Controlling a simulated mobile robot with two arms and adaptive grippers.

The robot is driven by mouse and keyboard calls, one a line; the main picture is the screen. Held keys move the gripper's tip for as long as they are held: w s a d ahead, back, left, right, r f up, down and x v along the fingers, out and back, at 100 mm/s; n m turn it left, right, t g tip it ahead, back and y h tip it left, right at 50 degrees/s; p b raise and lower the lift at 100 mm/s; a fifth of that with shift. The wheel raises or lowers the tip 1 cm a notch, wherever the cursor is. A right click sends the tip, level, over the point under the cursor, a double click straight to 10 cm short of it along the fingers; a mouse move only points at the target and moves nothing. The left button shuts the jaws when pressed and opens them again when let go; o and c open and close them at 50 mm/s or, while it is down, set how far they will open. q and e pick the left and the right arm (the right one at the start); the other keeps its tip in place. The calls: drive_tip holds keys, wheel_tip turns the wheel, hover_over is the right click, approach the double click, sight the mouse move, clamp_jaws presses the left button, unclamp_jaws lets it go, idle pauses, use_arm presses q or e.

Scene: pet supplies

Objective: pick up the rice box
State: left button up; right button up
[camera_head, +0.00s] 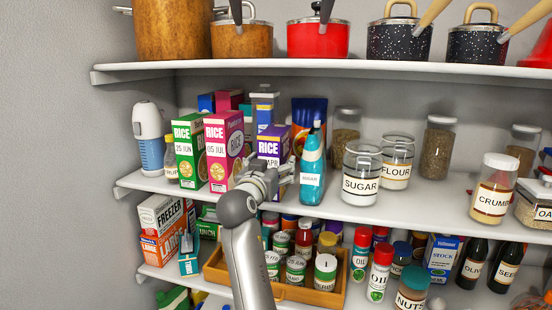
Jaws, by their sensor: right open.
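Three boxes labelled RICE stand upright on the middle shelf (420,207). They are a green rice box (186,130), a pink rice box (221,128) and a purple rice box (272,131). My right gripper (272,177) is open, in front of the pink and purple boxes, and covers their lower parts. Its fingers point toward the shelf, with nothing seen between them. I cannot tell whether it touches a box. My left gripper is not in view.
A teal spray bottle (312,170) stands just right of my gripper, with sugar (362,172) and flour (396,162) jars beyond. A white-and-blue bottle (149,138) is at left. Below, a wooden tray (300,294) holds several jars. Pots stand on the upper shelf (330,63).

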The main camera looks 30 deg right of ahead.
drive_tip(key=shift+w+d+r, duration=0.15)
drive_tip(key=shift+w, duration=0.1)
drive_tip(key=p+x, duration=0.3)
drive_tip(key=shift+w+d+r, duration=0.1)
drive_tip(key=shift+w+r, duration=0.1)
drive_tip(key=shift+w, duration=0.3)
drive_tip(key=shift+w+d+f+p, duration=0.15)
drive_tip(key=shift+w+d+p, duration=0.15)
drive_tip(key=shift+d+p, duration=0.05)
drive_tip(key=shift+a, duration=0.1)
drive_tip(key=c, duration=1.2)
drive_tip(key=shift+o, duration=0.2)
